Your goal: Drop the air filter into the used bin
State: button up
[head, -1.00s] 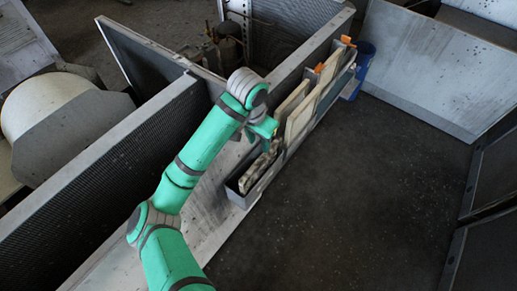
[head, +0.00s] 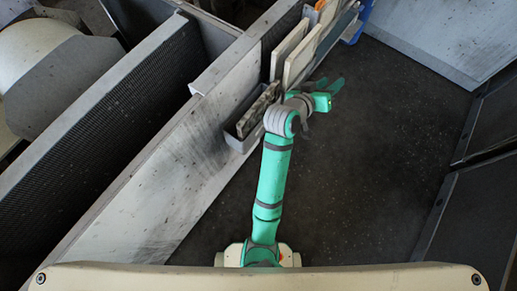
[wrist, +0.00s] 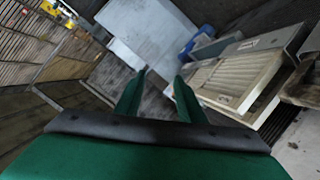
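A dirty, mottled air filter (head: 257,110) stands in a narrow grey bin (head: 239,142) along the light ledge in the head view. I cannot tell whether this bin is the used bin. My gripper (head: 332,86) is to the right of the bin, over the dark floor. In the wrist view my gripper (wrist: 160,88) has its two fingers apart with nothing between them. The dirty filter also shows at the right edge of the wrist view (wrist: 302,84).
Cleaner pale filter panels (head: 300,58) stand in a row beyond the bin; they also show in the wrist view (wrist: 232,80). A blue object (head: 364,12) is at the row's far end. A mesh-sided wall (head: 110,112) runs left. Dark floor (head: 390,150) on the right is clear.

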jog(key=s+a+f+n+t+y, duration=0.25)
jog(key=s+a+f+y, duration=0.2)
jog(key=s, duration=0.45)
jog(key=s+a+f+n+t+y, duration=0.25)
jog(key=s+a+f, duration=0.35)
jog(key=s, duration=0.3)
jog(key=s+a+r+m+y, duration=0.1)
jog(key=s+a+r, duration=0.1)
jog(key=s+a, duration=0.3)
jog(key=s+a+r+m+y, duration=0.1)
jog(key=s+a, duration=0.5)
jog(key=s, duration=0.8)
jog(key=shift+a+r+m+y, duration=0.2)
jog(key=shift+r+m+y, duration=0.1)
jog(key=shift+r+m, duration=0.5)
